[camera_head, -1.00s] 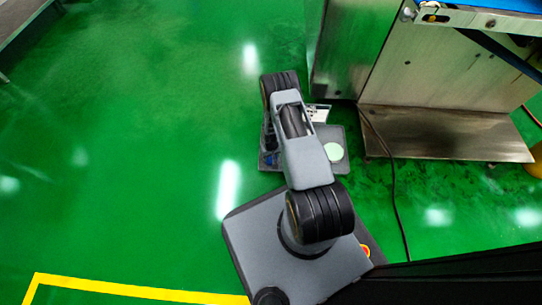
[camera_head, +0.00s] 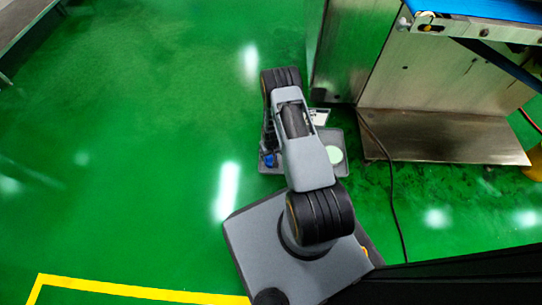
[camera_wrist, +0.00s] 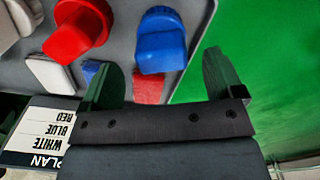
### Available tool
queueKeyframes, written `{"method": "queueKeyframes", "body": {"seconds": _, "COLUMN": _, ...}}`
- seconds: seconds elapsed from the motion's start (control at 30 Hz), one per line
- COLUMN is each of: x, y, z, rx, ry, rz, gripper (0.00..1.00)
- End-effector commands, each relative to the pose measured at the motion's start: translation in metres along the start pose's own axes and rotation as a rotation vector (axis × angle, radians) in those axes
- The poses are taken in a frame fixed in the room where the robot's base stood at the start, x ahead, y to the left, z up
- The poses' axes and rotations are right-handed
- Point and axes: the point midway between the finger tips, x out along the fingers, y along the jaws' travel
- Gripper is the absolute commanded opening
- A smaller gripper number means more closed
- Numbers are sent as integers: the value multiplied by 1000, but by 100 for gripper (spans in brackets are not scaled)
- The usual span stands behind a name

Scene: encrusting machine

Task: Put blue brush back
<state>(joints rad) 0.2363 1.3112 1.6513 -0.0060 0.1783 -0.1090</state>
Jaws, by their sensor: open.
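The blue brush (camera_wrist: 160,45) is on the grey tray in the wrist view, near its right edge. It also shows as a small blue spot left of my arm in the head view (camera_head: 268,160). My gripper (camera_wrist: 159,66) is open, with one finger at each side just short of the blue brush. No thing is clasped between the fingers. A red brush (camera_wrist: 78,32) lies left of the blue one. A red patch (camera_wrist: 148,89) and a blue patch (camera_wrist: 91,71) show on the tray near my fingers. In the head view my arm hides the fingers.
The grey tray (camera_head: 337,172) holds a pale green disc (camera_head: 334,155). A sign (camera_wrist: 45,130) reads PLAN, WHITE, BLUE, RED. White pieces lie at the wrist view's left. The steel machine (camera_head: 440,135) and a cable (camera_head: 391,190) are at right. Green floor (camera_head: 120,150) is clear at left.

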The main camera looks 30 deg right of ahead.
Motion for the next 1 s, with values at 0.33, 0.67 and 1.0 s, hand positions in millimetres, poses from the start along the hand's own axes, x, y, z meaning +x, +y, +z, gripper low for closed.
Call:
{"method": "queueKeyframes", "body": {"seconds": 0.33, "x": -64, "y": 0, "z": 0, "rx": 0, "ry": -1, "rz": 0, "gripper": 87}}
{"method": "queueKeyframes", "body": {"seconds": 0.67, "x": -125, "y": -5, "z": -15, "rx": -9, "ry": 24, "rz": 2, "gripper": 87}}
{"method": "queueKeyframes", "body": {"seconds": 1.0, "x": -334, "y": -41, "z": -5, "rx": -53, "ry": 113, "rz": 3, "gripper": 87}}
